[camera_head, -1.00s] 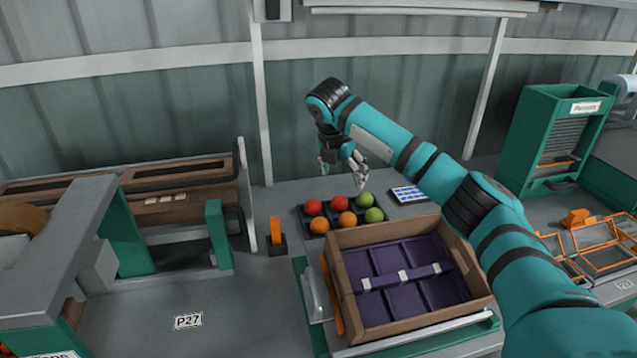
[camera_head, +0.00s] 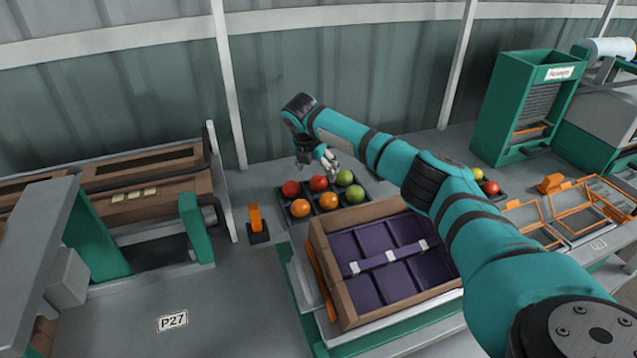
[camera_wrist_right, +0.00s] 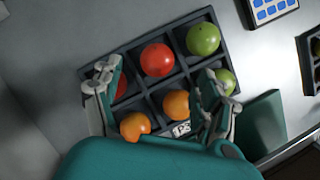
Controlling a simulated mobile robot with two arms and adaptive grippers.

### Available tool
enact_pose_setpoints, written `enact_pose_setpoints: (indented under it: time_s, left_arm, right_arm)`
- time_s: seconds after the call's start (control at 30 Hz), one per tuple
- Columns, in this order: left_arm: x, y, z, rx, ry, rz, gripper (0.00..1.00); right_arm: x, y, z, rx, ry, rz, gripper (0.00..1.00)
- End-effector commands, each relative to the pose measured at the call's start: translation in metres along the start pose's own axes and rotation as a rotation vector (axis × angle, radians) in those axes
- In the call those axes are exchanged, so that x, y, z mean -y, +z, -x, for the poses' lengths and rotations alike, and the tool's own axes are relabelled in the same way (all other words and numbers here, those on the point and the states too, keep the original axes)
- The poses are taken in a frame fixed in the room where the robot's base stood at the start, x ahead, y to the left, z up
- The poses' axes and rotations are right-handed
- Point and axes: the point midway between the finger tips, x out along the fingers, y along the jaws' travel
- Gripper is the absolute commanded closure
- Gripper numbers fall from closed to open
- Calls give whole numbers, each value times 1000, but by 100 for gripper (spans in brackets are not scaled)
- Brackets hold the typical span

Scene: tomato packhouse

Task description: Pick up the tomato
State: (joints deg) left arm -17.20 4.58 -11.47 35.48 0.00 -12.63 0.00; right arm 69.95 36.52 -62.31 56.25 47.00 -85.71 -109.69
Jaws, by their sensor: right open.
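A dark tray (camera_head: 284,215) holds several tomatoes in separate cells. The back row has two red tomatoes, one at the left (camera_head: 291,189) and one in the middle (camera_head: 318,183), and a green tomato (camera_head: 344,177). The front row has an orange tomato at the left (camera_head: 300,208), another in the middle (camera_head: 328,201), and a green one (camera_head: 354,194). My right gripper (camera_head: 318,167) is above the back row, open and empty. In the right wrist view its fingers stand wide on either side of the middle red tomato (camera_wrist_right: 157,60); one finger partly hides the left red tomato (camera_wrist_right: 119,87).
A brown crate (camera_head: 330,280) with a purple divided insert stands just in front of the tray. An orange-topped post (camera_head: 256,221) is left of the tray. A green dispenser (camera_head: 525,110) and orange frames (camera_head: 577,215) are at the right. The bench near the P27 label (camera_head: 172,321) is clear.

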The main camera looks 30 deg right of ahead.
Motion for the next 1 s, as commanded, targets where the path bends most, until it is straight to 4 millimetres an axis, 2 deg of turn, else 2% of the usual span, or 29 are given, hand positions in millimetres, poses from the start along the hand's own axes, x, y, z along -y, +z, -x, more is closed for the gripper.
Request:
enact_pose_setpoints:
  time_s: [0.17,0.43,0.77,1.0]
  left_arm:
    - [0,-4,2,-7,0,0,100]
    - [0,-4,3,-6,0,0,100]
    - [0,-2,3,-3,0,0,100]
    - [0,-1,3,-1,0,0,100]
  right_arm:
    - [0,0,-12,-1,-2,0,24]
    - [-3,-1,-49,-1,-2,0,24]
    - [-3,-1,-56,0,0,1,24]
    - [-3,-1,-56,0,0,0,56]
